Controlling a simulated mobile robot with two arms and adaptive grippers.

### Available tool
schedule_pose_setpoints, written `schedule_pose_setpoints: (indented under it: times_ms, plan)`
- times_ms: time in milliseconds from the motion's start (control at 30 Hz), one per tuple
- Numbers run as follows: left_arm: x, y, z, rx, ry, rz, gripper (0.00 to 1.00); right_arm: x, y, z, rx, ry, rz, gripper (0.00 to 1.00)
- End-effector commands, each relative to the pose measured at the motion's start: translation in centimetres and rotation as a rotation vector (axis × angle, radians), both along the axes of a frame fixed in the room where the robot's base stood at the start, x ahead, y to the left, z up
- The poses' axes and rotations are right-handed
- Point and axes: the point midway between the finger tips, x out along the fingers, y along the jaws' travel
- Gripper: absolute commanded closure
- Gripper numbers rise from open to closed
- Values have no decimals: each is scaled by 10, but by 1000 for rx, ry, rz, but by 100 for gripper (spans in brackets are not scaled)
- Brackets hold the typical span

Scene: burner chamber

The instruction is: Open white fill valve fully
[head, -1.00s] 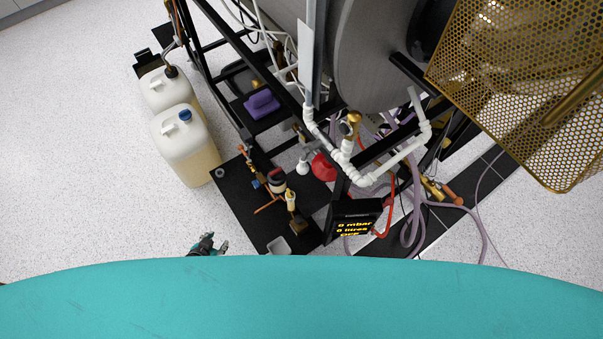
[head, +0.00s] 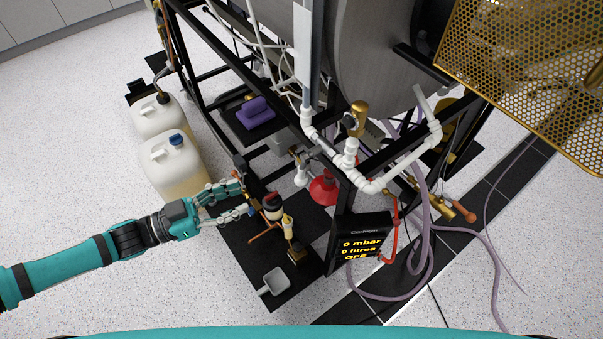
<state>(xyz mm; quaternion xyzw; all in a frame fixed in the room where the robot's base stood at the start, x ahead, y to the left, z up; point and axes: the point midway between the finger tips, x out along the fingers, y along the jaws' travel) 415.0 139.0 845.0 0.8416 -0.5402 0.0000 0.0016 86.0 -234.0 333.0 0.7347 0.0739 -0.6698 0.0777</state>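My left gripper (head: 244,197) is in the head view at left of centre, its fingers spread open. It points right toward a small cluster of copper pipe fittings (head: 262,235) on the black floor plate. Its fingertips are beside a dark fitting at the cluster's left end; I cannot tell whether they touch it. A dark part with a white band (head: 273,206) stands just right of the fingertips. I cannot make out for certain which part is the white fill valve or how far it is turned. My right gripper is not in view.
Two white jerrycans (head: 172,165) stand behind my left forearm. A display (head: 361,240) reads 0 mbar, 0 litres, OFF. White pipes (head: 345,165), a red funnel-like part (head: 323,190) and a black frame stand right of the fittings. Floor at left is clear.

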Motion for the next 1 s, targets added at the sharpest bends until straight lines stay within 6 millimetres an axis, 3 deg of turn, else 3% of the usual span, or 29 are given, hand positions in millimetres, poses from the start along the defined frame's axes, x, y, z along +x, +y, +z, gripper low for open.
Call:
schedule_pose_setpoints:
  times_ms: [600, 800, 1000]
  plan:
    - [54, -118, 2, 0, -2, 1, 61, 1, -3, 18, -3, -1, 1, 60]
    - [64, -136, 1, 2, -2, 3, 61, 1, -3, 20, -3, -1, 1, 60]
    - [65, -140, 0, 2, -2, 2, 61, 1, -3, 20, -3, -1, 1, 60]
